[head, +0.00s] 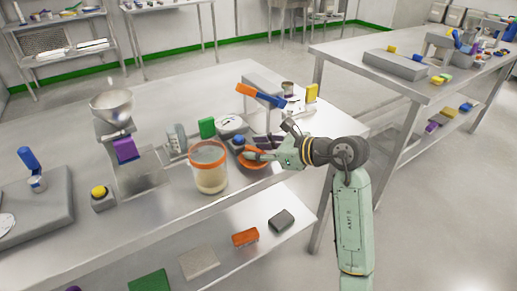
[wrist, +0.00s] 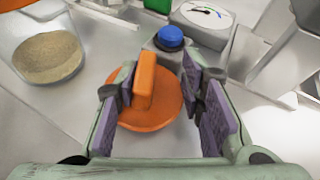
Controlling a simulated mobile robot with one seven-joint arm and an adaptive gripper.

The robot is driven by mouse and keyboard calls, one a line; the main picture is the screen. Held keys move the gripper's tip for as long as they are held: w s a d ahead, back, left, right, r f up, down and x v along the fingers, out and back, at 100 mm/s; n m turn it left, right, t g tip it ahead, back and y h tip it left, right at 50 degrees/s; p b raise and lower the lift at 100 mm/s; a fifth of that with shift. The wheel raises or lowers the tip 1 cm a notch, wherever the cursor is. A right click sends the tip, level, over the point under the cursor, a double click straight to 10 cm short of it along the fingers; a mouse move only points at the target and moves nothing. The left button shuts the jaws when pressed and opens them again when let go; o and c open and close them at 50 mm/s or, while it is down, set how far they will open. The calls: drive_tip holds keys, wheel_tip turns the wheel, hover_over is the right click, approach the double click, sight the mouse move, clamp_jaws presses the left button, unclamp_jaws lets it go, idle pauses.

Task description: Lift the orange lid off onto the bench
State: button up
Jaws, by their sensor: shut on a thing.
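The orange lid (head: 255,164) is a round disc with an upright bar handle, off to the right of the clear jar (head: 210,178). The jar stands upright on the bench (head: 185,222), open, with an orange band at its rim and tan powder inside. In the wrist view the lid (wrist: 150,113) lies below my gripper (wrist: 158,88), its handle between the two purple-padded fingers, close to the left one. My gripper (head: 252,155) is shut on the lid by this handle. I cannot tell whether the lid's underside touches the bench.
A blue-topped button box (wrist: 170,38) stands just beyond the lid, with a round white-faced dial (wrist: 205,14) behind it. A green block (head: 207,127) and a grey device (head: 176,138) stand behind the jar.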

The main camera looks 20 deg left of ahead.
drive_tip(key=shift+f, duration=0.15)
drive_tip(key=o, duration=1.4)
drive_tip(key=v, duration=1.2)
